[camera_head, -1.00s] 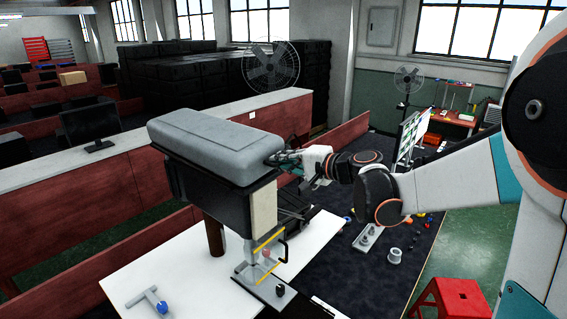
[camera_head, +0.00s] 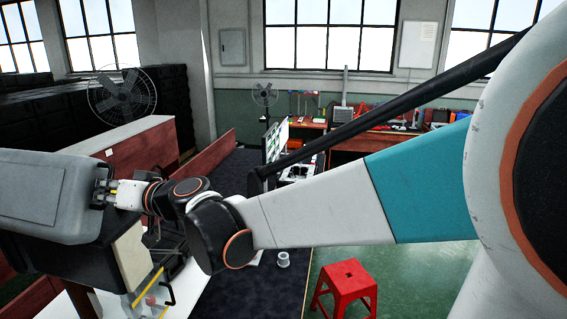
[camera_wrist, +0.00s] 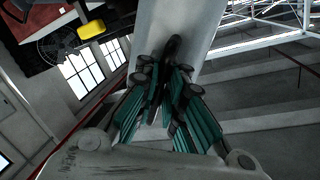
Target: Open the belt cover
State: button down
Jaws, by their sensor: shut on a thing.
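The belt cover (camera_head: 35,190) is a grey, rounded lid on a dark box-shaped housing (camera_head: 75,262) at the left of the head view, cut off by the picture's left edge. A dark handle sits on its right end. My gripper (camera_head: 106,190) is at this end, shut on the handle. In the wrist view, the teal-padded fingers of my gripper (camera_wrist: 172,85) close around the dark handle (camera_wrist: 172,46), with the pale cover surface (camera_wrist: 198,22) behind it. I cannot tell whether the cover is lifted from the housing.
A white table (camera_head: 182,296) and a yellow-edged stand (camera_head: 147,290) are below the housing. A red stool (camera_head: 346,280) stands on the green floor at the lower right. A fan (camera_head: 122,97) and a low red wall (camera_head: 206,160) are behind. A workbench (camera_head: 365,146) is at the back.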

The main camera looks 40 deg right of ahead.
jog(key=s+a+n, duration=0.1)
jog(key=s+a+n+b, duration=0.1)
jog(key=a+n, duration=0.1)
jog(key=s+a+n+t+b, duration=0.1)
jog(key=s+a+n, duration=0.1)
jog(key=shift+f, duration=0.4)
jog(key=shift+s+a+f+n+t+b, duration=0.25)
jog(key=shift+s+a+n+b, duration=0.15)
jog(key=shift+a+n, duration=0.25)
jog(key=shift+s+a+f+n+t+b, duration=0.15)
jog(key=shift+s+a+f+n+b, duration=0.1)
jog(key=shift+s+a+n, duration=0.3)
jog(key=shift+w, duration=0.15)
jog(key=c, duration=2)
grip_release()
jog(key=shift+d+r, duration=0.1)
jog(key=shift+d, duration=0.15)
jog(key=shift+a, duration=0.1)
